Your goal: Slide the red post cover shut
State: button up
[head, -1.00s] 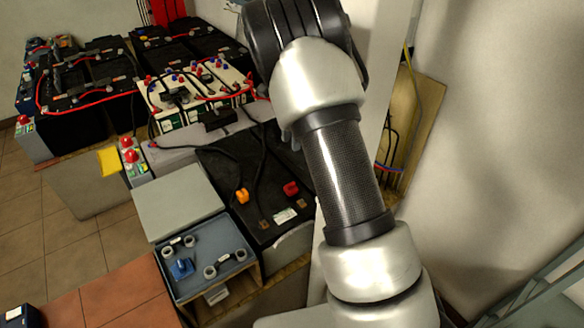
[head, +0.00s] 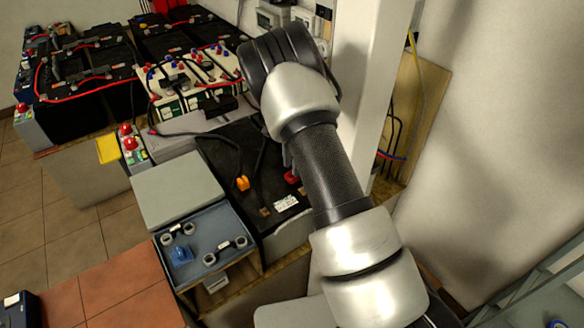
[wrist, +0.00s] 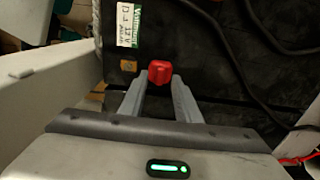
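The red post cover (head: 291,177) is on the black battery (head: 225,160), partly hidden by my arm in the head view. In the wrist view the red cover (wrist: 160,72) shows as a small knob at the tips of my gripper (wrist: 159,80). The two grey fingers are apart, one on either side of the cover's near edge. A small gap shows at the left finger; contact at the right cannot be told. A brown square terminal (wrist: 129,66) lies bare just left of the cover.
An orange cover (head: 242,183) and black cables lie on the same battery. A blue-grey tray (head: 215,262) with cable lugs is at the front left. A white pillar (head: 370,80) stands close to the right of my arm. A white label (wrist: 127,27) lies beyond the terminal.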

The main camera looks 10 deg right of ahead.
jog(key=shift+f, duration=0.7)
grip_shut()
jog(key=s, duration=0.2)
jog(key=s+d, duration=0.2)
jog(key=s, duration=0.1)
jog(key=shift+s+d, duration=0.2)
jog(key=shift+s, duration=0.3)
